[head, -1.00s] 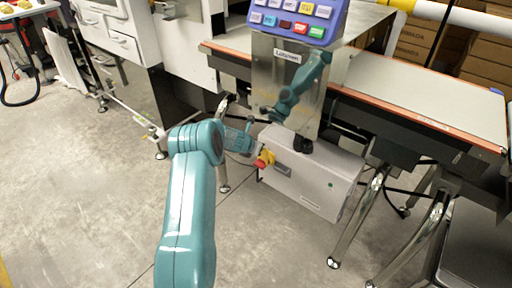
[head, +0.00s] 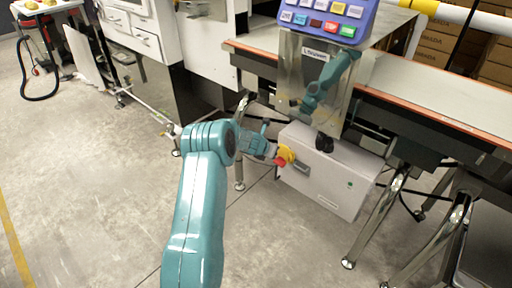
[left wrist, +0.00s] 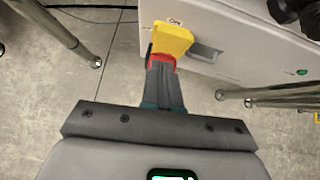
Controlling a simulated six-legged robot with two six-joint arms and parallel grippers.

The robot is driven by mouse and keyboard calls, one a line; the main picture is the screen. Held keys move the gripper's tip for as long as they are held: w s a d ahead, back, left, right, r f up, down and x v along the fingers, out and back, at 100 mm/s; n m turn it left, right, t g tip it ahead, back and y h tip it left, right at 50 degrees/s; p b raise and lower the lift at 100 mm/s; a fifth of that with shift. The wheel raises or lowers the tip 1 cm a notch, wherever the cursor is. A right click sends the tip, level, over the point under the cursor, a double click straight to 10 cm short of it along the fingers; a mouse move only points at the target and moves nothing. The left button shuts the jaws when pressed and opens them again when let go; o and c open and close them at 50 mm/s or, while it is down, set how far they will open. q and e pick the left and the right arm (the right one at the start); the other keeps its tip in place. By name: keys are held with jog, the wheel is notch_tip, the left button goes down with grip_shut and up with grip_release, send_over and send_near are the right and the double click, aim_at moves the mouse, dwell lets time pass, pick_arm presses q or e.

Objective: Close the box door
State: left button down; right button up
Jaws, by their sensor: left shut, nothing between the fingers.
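The box (head: 335,190) is a light grey cabinet under the conveyor, its front panel, the door, facing me. The door's front looks flush with the box; whether it is fully shut I cannot tell. A yellow handle with a red base (head: 285,155) sits at the door's left edge; it also shows in the left wrist view (left wrist: 172,40). My left gripper (head: 272,153) is shut and empty, its fingertips at the red base in the left wrist view (left wrist: 162,62). Whether they touch it is unclear. My right gripper is not in view.
A steel column (head: 318,85) with a button panel (head: 325,20) stands above the box and mirrors my arm. The conveyor (head: 440,90) runs to the right on metal legs (head: 375,215).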

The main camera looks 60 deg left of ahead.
pick_arm(q)
jog(key=a+v, duration=0.1)
jog(key=v, duration=0.7)
jog(key=w+d+f+n+h, duration=0.15)
jog(key=d+f+n, duration=0.3)
jog(key=d, duration=0.45)
jog(key=d+f+n+g+h, duration=0.1)
jog(key=d+f+n+h, duration=0.3)
jog(key=d, duration=0.6)
jog(key=d+f+n+h, duration=0.1)
jog(key=d+f+n, duration=0.2)
jog(key=d+n, duration=0.45)
jog(key=s+d+f+n+g+h, duration=0.1)
jog(key=s+d+f+n+g, duration=0.25)
jog(key=s+d+n, duration=0.7)
jog(key=s+d+f+n+g, duration=0.35)
jog(key=s+d+n, duration=0.3)
jog(key=d, duration=0.65)
notch_tip(320, 180, up, 19)
jog(key=s+p, duration=0.2)
jog(key=p, duration=1.6)
jog(key=shift+s+d+p, duration=0.3)
jog(key=shift+s+p, duration=0.05)
jog(key=shift+p, duration=0.05)
jog(key=shift+f, duration=0.25)
